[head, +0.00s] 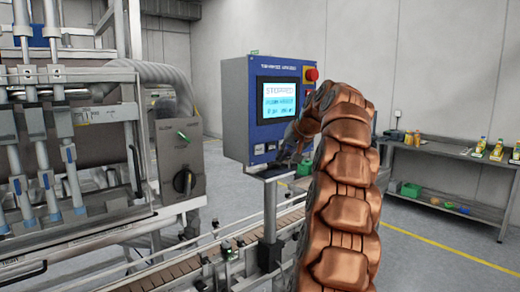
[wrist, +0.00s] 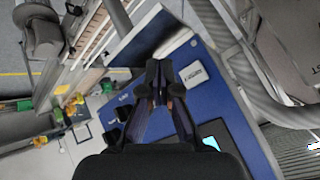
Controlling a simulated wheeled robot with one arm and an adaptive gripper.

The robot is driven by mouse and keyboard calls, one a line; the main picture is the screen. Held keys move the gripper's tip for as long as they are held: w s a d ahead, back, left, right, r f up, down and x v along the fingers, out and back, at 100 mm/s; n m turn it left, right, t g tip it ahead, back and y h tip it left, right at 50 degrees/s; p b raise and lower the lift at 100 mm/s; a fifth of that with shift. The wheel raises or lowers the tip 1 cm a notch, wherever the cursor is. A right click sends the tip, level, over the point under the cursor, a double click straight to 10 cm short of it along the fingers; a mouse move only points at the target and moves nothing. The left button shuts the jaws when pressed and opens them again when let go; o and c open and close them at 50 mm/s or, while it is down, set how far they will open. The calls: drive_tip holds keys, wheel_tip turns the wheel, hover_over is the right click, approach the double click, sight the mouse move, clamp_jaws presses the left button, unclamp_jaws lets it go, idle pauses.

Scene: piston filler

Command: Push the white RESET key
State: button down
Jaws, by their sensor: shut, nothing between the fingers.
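The blue control panel (head: 236,110) stands at the centre of the head view, with a lit screen reading STOPPED (head: 279,92). In the wrist view, a white square key with dark lettering (wrist: 193,74) sits on the blue face, just right of my fingertips. It looks like the RESET key, but I cannot read it surely. My gripper (wrist: 160,75) is shut and empty in front of the panel's lower part. In the head view, my gripper (head: 287,155) hides the lower right keys. Contact cannot be told.
A red emergency button (head: 311,74) is at the panel's upper right. A conveyor (head: 190,262) runs below the panel. The filling machine (head: 75,150) stands at the left. A grey bench (head: 455,155) with bottles and small items stands at the right.

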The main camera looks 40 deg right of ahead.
sight(260, 154)
drive_tip(key=w+p, duration=0.3)
drive_tip(key=w, duration=0.3)
drive_tip(key=shift+d, duration=0.1)
drive_tip(key=shift+w+p, duration=0.35)
drive_tip(key=shift+w, duration=0.1)
drive_tip(key=shift+w, duration=0.1)
idle(0.9)
drive_tip(key=shift+w+p, duration=0.35)
drive_tip(key=shift+w+p, duration=0.35)
drive_tip(key=shift+w, duration=0.05)
idle(0.8)
drive_tip(key=shift+s+f, duration=0.1)
drive_tip(key=shift+s, duration=0.05)
drive_tip(key=shift+s+b, duration=0.4)
drive_tip(key=shift+b, duration=0.05)
drive_tip(key=shift+s, duration=0.3)
drive_tip(key=shift+s, duration=0.15)
